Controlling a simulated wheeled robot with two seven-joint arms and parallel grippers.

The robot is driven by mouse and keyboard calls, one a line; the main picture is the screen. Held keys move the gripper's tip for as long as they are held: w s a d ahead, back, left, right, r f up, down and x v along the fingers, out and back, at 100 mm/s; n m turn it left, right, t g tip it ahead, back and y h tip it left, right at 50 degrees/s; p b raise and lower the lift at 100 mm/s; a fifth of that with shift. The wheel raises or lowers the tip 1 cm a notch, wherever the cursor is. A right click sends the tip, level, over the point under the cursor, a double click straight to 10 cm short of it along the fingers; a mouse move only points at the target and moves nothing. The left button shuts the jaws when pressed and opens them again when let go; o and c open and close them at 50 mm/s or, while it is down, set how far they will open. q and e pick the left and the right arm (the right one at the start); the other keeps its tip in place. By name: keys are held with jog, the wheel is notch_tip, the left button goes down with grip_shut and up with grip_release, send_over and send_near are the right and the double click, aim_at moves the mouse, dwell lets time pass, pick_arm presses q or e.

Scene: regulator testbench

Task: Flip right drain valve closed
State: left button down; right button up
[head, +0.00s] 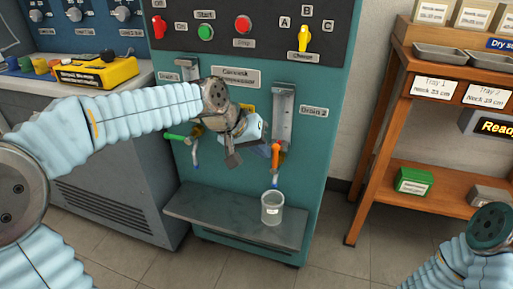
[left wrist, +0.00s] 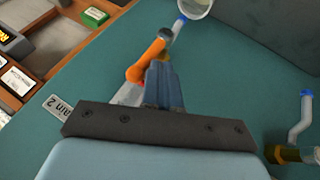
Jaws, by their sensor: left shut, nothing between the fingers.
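The right drain valve has an orange handle (head: 276,154) that hangs roughly upright below the Drain 2 gauge (head: 283,115) on the teal cabinet. The orange handle also shows in the left wrist view (left wrist: 148,61), just past the fingertips. My left gripper (head: 263,136) is just left of this handle in the head view; its fingers are largely hidden there. In the left wrist view its fingers (left wrist: 162,82) are together and empty, close beside the handle. I cannot tell whether they touch it. My right gripper is not in view.
A clear beaker (head: 271,208) stands on the grey shelf (head: 235,222) below the right spout. The left drain valve's green handle (head: 175,137) lies sideways to the left. A wooden rack (head: 372,165) stands at the right. A yellow meter (head: 97,72) sits on the left bench.

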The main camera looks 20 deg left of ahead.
aim_at(275, 152)
pick_arm(q)
jog(key=shift+r, duration=0.1)
jog(key=shift+d+r+y+p, duration=0.1)
jog(key=shift+d+y+p, duration=0.2)
jog(key=shift+p, duration=0.2)
jog(key=d+y+p, duration=0.1)
jog(key=y, duration=0.1)
jog(key=d+m+y+p, duration=0.1)
jog(key=shift+d+r+p, duration=0.25)
jog(key=shift+d+p, duration=0.05)
jog(key=d+f+m+t+y+b, duration=0.1)
jog(key=d+f+m+y+b, duration=0.2)
jog(key=y, duration=0.9)
jog(key=d+f, duration=0.2)
jog(key=d, duration=0.2)
jog(key=shift+s+b, duration=0.15)
jog(key=shift+b, duration=0.15)
jog(key=shift+d+f, duration=0.15)
